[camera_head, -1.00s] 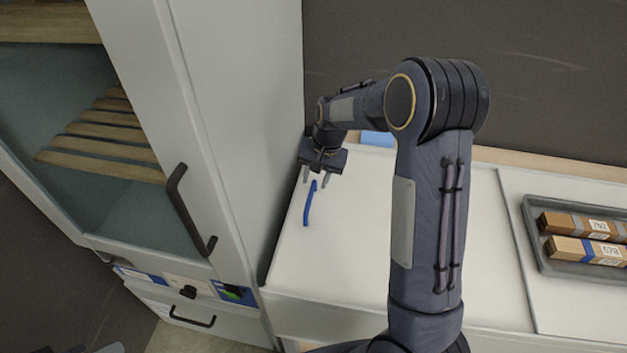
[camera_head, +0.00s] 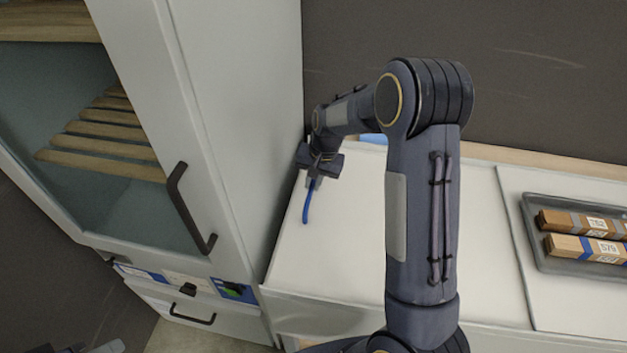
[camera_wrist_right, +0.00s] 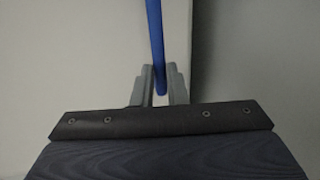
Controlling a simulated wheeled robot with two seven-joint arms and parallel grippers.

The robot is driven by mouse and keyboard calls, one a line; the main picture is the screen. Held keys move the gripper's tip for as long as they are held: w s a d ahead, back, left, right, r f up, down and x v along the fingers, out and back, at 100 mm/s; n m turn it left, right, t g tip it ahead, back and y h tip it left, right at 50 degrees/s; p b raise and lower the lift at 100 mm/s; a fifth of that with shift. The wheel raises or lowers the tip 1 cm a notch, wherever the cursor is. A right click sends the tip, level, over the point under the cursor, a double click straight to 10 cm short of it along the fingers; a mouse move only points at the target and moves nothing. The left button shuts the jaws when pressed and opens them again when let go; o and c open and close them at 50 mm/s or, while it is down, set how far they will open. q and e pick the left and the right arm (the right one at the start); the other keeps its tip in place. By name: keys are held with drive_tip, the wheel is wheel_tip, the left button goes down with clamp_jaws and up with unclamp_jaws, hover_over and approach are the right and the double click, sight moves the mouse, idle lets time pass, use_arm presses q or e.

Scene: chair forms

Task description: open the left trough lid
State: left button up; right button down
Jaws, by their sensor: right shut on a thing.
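The left trough lid is a white panel (camera_head: 345,245) lying flat beside the tall cabinet, with a blue handle (camera_head: 306,204) near its left edge. My right gripper (camera_head: 314,178) is at the handle's far end, shut on it. In the right wrist view the blue handle (camera_wrist_right: 155,40) runs up from between the two grey fingers of the gripper (camera_wrist_right: 160,88). The fingers partly hide the handle's end. My right arm covers the right part of the lid. My left gripper is not clearly seen.
A tall cabinet (camera_head: 240,120) with a glass door and dark handle stands close on the left of the lid. On the right, a grey tray (camera_head: 570,262) with labelled wooden blocks rests on another white panel (camera_head: 515,230). A dark wall is behind.

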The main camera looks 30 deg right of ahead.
drive_tip(key=s+d+b, duration=0.2)
drive_tip(key=s+d, duration=0.4)
drive_tip(key=d, duration=0.2)
drive_tip(key=s+d+b, duration=0.2)
drive_tip(key=s+d, duration=0.4)
drive_tip(key=d, duration=0.2)
drive_tip(key=s+d+b, duration=0.2)
drive_tip(key=s+d, duration=0.4)
drive_tip(key=d, duration=0.2)
drive_tip(key=shift+s+d+f, duration=0.2)
drive_tip(key=shift+s+d, duration=0.1)
drive_tip(key=b, duration=0.2)
hover_over(488, 224)
drive_tip(key=shift+r, duration=0.2)
drive_tip(key=c, duration=1.5)
unclamp_jaws()
drive_tip(key=shift+o, duration=0.2)
drive_tip(key=shift+r, duration=0.1)
wheel_tip(488, 224, up, 8)
drive_tip(key=s+d, duration=0.1)
drive_tip(key=shift+f, duration=0.25)
